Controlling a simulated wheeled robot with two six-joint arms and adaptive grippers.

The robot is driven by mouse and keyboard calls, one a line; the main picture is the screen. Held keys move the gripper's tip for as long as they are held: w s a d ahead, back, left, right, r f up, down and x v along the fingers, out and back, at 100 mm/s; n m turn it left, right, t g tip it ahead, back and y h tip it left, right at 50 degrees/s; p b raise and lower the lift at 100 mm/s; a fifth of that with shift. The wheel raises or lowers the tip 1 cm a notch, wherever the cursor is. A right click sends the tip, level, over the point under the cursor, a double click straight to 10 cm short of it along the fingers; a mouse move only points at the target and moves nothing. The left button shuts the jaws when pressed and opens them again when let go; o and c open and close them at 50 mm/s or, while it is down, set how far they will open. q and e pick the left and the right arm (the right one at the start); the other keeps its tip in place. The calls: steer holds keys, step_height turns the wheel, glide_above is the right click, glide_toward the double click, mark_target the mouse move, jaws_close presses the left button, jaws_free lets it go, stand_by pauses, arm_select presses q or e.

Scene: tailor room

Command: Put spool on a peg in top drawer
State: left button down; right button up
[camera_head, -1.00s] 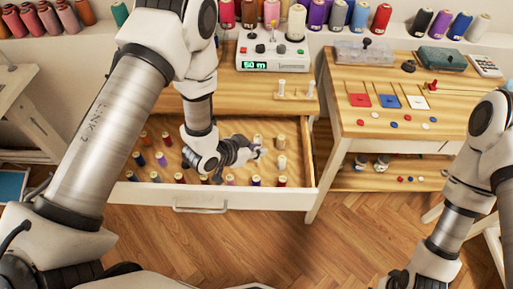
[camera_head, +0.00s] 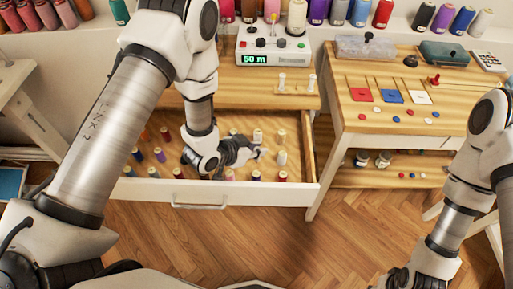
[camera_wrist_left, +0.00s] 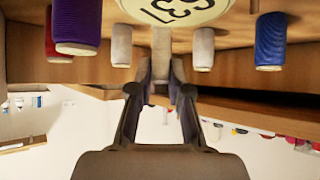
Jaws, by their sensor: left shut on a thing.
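The top drawer (camera_head: 228,195) is pulled out, with several spools standing in it, among them a pale one (camera_head: 281,158) and a dark red one (camera_head: 282,176). My left gripper (camera_head: 256,153) is low inside the drawer, among the spools at its right half. In the left wrist view it is shut on a pale grey spool (camera_wrist_left: 161,62). A round cream face with dark lettering (camera_wrist_left: 180,10) fills the top of that view. Whether the held spool is around a peg is hidden. My right gripper (camera_head: 403,279) is at the bottom edge, partly cut off.
The side table (camera_head: 440,108) at right holds coloured squares and discs. The floor in front is clear.

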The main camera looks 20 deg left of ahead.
arm_select(q)
steer(key=shift+f, duration=0.1)
steer(key=shift+f+b, duration=0.45)
steer(key=shift+f, duration=0.15)
steer(key=c, duration=1)
jaws_free()
steer(key=shift+r, duration=0.1)
step_height(320, 180, up, 10)
steer(key=shift+f, duration=0.1)
